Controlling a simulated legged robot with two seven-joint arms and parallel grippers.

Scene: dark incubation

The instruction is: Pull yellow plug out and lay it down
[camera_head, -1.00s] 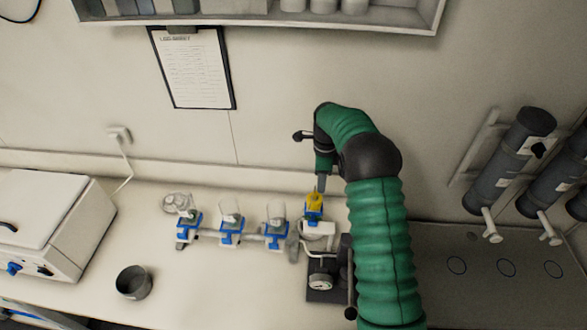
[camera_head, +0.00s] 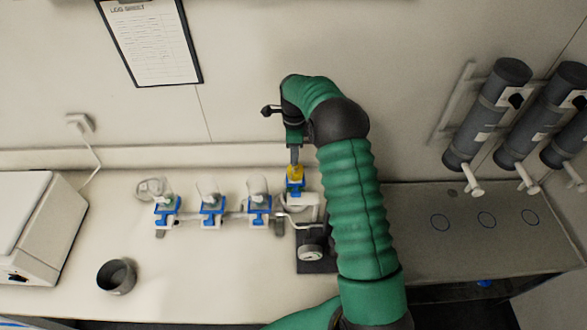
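The yellow plug (camera_head: 295,172) sits at the top of a blue-and-white fitting (camera_head: 294,187) at the right end of a row of glass pieces. My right gripper (camera_head: 295,160) points down from above with its fingers at the plug. The fingers are small and seen edge-on, so I cannot tell whether they are closed on the plug. The plug still appears to be in line with the fitting. My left gripper is not in view.
Several blue-clamped glass pieces (camera_head: 212,203) stand left of the plug. A dark cup (camera_head: 116,276) is at the front left, with clear bench around it. A gauge on a dark base (camera_head: 312,254) stands beside my arm. Grey cylinders (camera_head: 488,115) hang at the right.

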